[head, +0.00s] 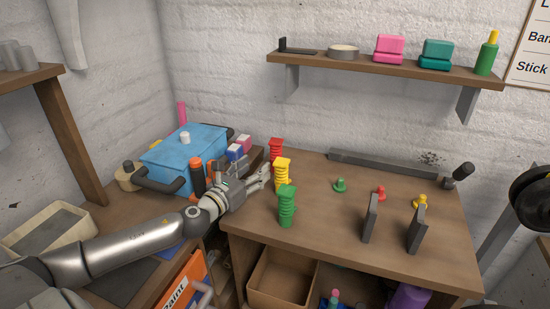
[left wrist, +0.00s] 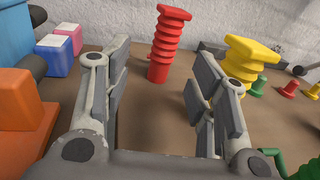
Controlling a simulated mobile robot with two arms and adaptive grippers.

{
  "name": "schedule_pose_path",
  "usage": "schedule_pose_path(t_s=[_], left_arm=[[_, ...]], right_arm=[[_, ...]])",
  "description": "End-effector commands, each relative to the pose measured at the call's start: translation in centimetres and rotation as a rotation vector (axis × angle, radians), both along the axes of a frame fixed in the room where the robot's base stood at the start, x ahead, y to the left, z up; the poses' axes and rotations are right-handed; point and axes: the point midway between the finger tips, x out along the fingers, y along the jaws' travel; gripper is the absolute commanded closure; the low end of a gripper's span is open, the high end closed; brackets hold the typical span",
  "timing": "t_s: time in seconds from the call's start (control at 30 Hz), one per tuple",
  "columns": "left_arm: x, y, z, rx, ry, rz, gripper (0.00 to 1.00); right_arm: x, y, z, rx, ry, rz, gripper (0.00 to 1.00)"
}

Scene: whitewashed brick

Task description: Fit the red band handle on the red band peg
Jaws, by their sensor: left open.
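The red band handle (head: 275,149), a ribbed upright piece with a wider top, stands on the workbench behind the yellow handle (head: 282,175) and green handle (head: 287,206). In the left wrist view the red band handle (left wrist: 164,50) stands upright between my fingers' lines, beyond their tips. My left gripper (head: 264,178) is open and empty, low over the bench, left of the yellow handle; its fingers also show in the left wrist view (left wrist: 158,85). The small red band peg (head: 380,193) stands on the bench between the green peg (head: 340,185) and yellow peg (head: 421,201). My right gripper is out of view.
A blue box (head: 186,148) and small blue and pink blocks lie left of my gripper. Two upright dark plates (head: 369,219) (head: 416,229) stand in front of the red and yellow pegs. The bench between handles and pegs is clear.

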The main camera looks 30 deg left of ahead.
Motion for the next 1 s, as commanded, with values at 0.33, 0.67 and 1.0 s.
schedule_pose_path(t_s=[0.33,0.67,1.0], left_arm=[[2.0,0.2,0.0,0.014,-0.005,-0.002,0.47],[5.1,0.2,-0.2,0.013,-0.003,-0.003,0.47],[6.8,0.0,-0.2,0.012,-0.004,-0.004,0.47]], right_arm=[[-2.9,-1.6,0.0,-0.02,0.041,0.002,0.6],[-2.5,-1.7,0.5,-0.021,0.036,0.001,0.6],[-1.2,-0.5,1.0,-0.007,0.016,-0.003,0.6]])
